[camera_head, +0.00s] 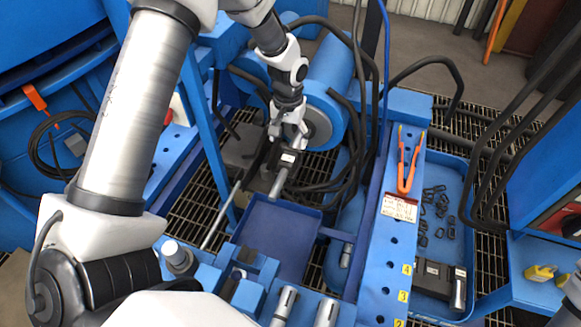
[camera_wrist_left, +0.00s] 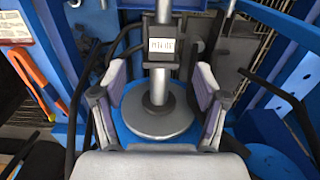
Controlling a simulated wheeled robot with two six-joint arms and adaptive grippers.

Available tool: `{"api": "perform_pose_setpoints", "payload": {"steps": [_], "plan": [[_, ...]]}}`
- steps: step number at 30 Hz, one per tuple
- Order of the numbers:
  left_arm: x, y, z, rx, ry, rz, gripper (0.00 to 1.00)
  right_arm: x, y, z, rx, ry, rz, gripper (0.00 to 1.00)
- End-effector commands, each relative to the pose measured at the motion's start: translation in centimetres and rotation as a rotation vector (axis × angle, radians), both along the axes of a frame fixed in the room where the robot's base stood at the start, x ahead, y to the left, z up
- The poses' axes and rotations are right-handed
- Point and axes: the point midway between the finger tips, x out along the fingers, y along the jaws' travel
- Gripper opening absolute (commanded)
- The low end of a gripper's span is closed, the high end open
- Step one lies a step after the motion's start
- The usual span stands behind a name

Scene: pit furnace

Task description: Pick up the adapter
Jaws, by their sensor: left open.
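The piece that I take for the adapter is a dark block with a white label and a silver rod through it (camera_head: 288,158). It also shows in the left wrist view (camera_wrist_left: 160,57), with the rod running down to a round grey disc (camera_wrist_left: 157,122). My left gripper (camera_head: 289,130) is at the far side of this piece. In the left wrist view my left gripper (camera_wrist_left: 158,90) is open, with one finger on each side of the rod and a gap on both sides. I cannot tell how deep the fingers reach. My right gripper is not in view.
A blue tray (camera_head: 466,170) at the right holds small black parts and a dark block with a silver cylinder (camera_head: 440,285). Orange-handled pliers (camera_head: 408,160) lie on the blue rail. Black hoses hang around my left gripper. A blue motor-like cylinder (camera_head: 333,85) stands close behind.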

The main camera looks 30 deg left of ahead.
Motion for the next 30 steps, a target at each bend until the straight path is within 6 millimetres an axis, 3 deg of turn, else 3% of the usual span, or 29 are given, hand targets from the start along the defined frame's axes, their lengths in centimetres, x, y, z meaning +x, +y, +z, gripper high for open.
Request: {"api": "perform_pose_setpoints", "payload": {"steps": [1,3,11,18,26,30], "plan": [[0.0,0.0,-1.3,0.000,0.000,0.000,0.73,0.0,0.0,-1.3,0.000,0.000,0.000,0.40],[0.0,0.0,-1.8,0.000,0.000,0.000,0.73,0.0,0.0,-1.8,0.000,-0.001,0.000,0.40],[0.0,0.1,-4.8,0.000,0.003,0.000,0.73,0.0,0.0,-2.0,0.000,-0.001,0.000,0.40],[0.0,0.4,-8.8,0.001,0.002,-0.001,0.73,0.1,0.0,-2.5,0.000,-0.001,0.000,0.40],[0.1,0.4,-9.4,0.000,0.000,0.000,0.73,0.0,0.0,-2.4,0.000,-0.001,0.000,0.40],[0.1,0.4,-9.4,0.000,0.000,0.000,0.27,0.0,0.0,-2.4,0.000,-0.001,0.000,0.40]]}}
